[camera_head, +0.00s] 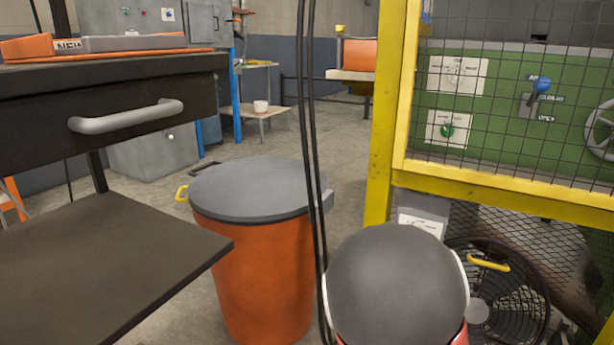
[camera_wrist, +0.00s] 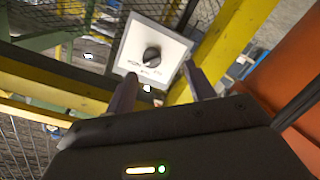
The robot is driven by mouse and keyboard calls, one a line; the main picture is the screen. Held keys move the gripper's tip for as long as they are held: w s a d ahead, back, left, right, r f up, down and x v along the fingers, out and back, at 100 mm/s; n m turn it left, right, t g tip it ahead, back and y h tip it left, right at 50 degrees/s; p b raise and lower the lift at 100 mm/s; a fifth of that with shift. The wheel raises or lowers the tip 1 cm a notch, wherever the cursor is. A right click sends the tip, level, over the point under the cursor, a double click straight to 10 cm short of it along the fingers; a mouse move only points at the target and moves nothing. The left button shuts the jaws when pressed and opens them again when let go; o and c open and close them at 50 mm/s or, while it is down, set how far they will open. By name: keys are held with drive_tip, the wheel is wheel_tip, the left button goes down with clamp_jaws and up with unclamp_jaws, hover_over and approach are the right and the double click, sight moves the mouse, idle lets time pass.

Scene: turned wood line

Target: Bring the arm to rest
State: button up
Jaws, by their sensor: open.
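My gripper (camera_wrist: 161,74) shows in the wrist view with its two fingers apart and nothing seen held between them. Beyond the fingertips is a white plate with a black rotary knob (camera_wrist: 151,55) and small lettering, too blurred to read fully. The knob appears just past the fingertips; I cannot tell how far off it is. The head view does not show my gripper's fingers.
Yellow guard frame (camera_head: 384,130) with wire mesh stands right, before a green panel (camera_head: 540,85). A fan (camera_head: 500,300) is low right. An orange bin (camera_head: 255,270) with grey lid stands centre. A dark workbench (camera_head: 40,115) with a drawer is left. Floor behind the bin looks clear.

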drive_tip(key=s+a+r+m+g+y+p, duration=0.2)
drive_tip(key=s+a+r+g+y+p, duration=0.3)
drive_tip(key=s+a+r+y, duration=0.4)
drive_tip(key=s+a+r+g+p, duration=0.1)
drive_tip(key=s+a+r+p, duration=0.1)
drive_tip(key=s, duration=0.7)
drive_tip(key=s+a+r+g+p, duration=0.2)
drive_tip(key=s+r, duration=0.2)
drive_tip(key=s, duration=0.6)
drive_tip(key=shift+n+p, duration=0.3)
drive_tip(key=shift+p, duration=0.1)
drive_tip(key=shift+a, duration=0.1)
